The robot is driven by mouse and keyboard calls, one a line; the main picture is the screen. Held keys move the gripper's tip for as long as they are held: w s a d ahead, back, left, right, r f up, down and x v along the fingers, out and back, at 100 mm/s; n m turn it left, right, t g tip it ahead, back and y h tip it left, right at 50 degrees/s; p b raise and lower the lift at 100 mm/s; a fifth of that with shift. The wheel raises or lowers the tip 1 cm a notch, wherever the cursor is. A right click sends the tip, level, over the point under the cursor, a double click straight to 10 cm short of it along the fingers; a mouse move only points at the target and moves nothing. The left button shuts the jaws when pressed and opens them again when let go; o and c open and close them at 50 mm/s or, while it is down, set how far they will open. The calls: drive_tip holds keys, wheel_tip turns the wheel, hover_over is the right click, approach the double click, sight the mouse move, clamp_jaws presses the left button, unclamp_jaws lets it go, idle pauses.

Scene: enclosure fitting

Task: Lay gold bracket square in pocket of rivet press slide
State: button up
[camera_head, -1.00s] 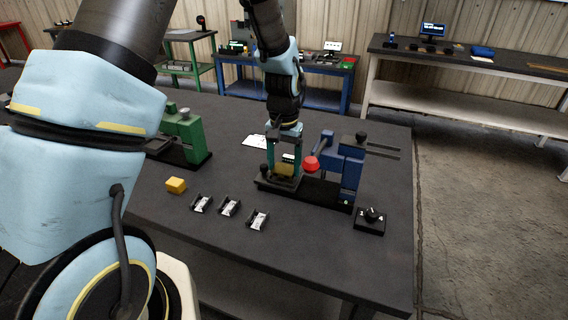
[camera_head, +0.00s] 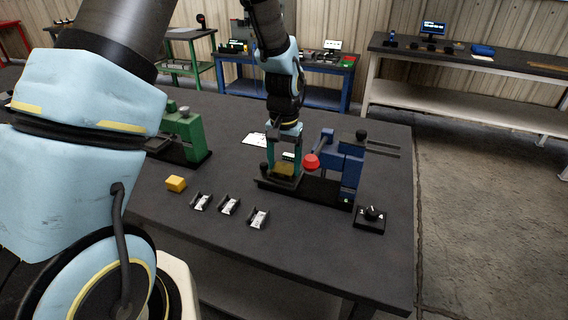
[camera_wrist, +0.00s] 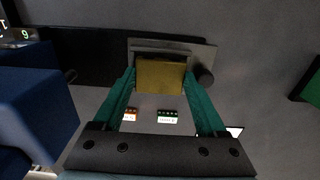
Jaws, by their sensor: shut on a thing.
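The gold bracket (camera_wrist: 160,75) is between the two teal fingers of my gripper (camera_wrist: 161,80), which is shut on it. In the wrist view the bracket lies over the grey slide (camera_wrist: 205,52) of the rivet press, close to square with it. In the head view my gripper (camera_head: 284,172) is low over the slide (camera_head: 268,180) at the left end of the blue rivet press (camera_head: 348,165), and the bracket (camera_head: 284,168) shows dimly between the fingers. I cannot tell whether the bracket touches the pocket floor, as the fingers and bracket cover it.
A red knob (camera_head: 311,161) on the press is close right of my gripper. A yellow block (camera_head: 176,184) and several small black-and-silver parts (camera_head: 229,206) lie in front. A green press (camera_head: 183,137) stands left. A dial box (camera_head: 370,217) is at the right.

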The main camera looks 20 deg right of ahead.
sight(285, 168)
drive_tip(key=shift+r, duration=0.25)
drive_tip(key=o, duration=1.6)
drive_tip(key=shift+c, duration=0.2)
wheel_tip(285, 168, up, 11)
drive_tip(key=b, duration=0.2)
drive_tip(key=shift+b, duration=0.35)
drive_tip(key=shift+f, duration=0.15)
drive_tip(key=s+a+n, duration=0.2)
drive_tip(key=a+n, duration=0.1)
drive_tip(key=a, duration=1.2)
drive_tip(key=s+a+f+n+t, duration=0.1)
drive_tip(key=a+n, duration=0.3)
drive_tip(key=a, duration=1.1)
drive_tip(key=shift+s+f+t, duration=0.3)
drive_tip(key=shift+s, duration=0.2)
